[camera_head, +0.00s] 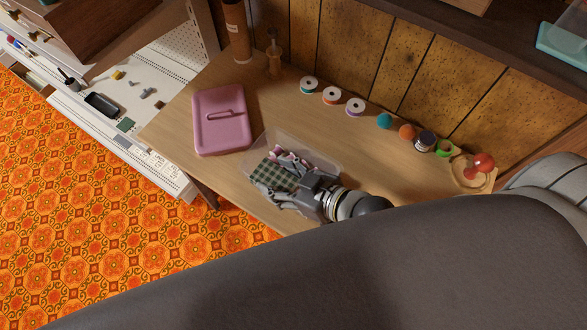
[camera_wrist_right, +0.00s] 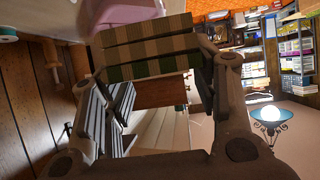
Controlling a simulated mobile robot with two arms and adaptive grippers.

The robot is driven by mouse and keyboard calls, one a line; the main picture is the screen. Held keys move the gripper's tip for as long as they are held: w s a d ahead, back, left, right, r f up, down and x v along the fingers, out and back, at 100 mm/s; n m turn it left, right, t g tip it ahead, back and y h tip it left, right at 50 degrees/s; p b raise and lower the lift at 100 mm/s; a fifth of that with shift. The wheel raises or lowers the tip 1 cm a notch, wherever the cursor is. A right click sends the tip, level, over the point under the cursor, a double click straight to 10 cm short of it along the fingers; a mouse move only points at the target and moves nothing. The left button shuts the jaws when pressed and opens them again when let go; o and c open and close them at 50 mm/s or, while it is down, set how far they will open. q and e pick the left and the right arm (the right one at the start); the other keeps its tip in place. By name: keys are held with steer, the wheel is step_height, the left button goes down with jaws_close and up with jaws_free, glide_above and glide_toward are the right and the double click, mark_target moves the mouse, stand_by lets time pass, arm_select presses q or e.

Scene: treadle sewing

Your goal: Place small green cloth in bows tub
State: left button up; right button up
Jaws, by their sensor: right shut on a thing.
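The small green cloth (camera_head: 268,174), a dark green and pale checked piece, is held between the fingers of my right gripper (camera_head: 280,180). In the right wrist view the cloth (camera_wrist_right: 150,48) spans the gap between the fingertips, with green and tan bands. The bows tub (camera_head: 331,165) is a clear, open container on the wooden table, with pinkish and white bows (camera_head: 291,160) inside. The gripper and cloth are over the tub in the head view; whether the cloth touches the bows or tub floor cannot be told. My left gripper is not in view.
A pink lid with a handle (camera_head: 221,118) lies left of the tub. Thread spools (camera_head: 331,95), small round items and a pincushion stand along the table's back (camera_head: 400,165). A brown cylinder (camera_head: 237,35) stands at the back left. A white pegboard unit (camera_head: 150,70) is at the left.

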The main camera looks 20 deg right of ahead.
steer(key=w+d+f, duration=0.1)
steer(key=f, duration=0.1)
steer(key=w+d+f, duration=0.3)
steer(key=f, duration=0.1)
steer(key=shift+w+d+f, duration=0.15)
steer(key=shift+w+d, duration=0.1)
steer(key=shift+w, duration=0.15)
steer(key=shift+w+d+f, duration=0.15)
steer(key=shift+f, duration=1.65)
steer(key=shift+f, duration=0.1)
steer(key=o, duration=1)
steer(key=shift+c, duration=0.2)
steer(key=shift+r, duration=0.2)
steer(key=shift+s+d, duration=0.2)
steer(key=shift+s, duration=0.1)
steer(key=v, duration=1.1)
steer(key=shift+d+r, duration=0.1)
steer(key=shift+r, duration=0.05)
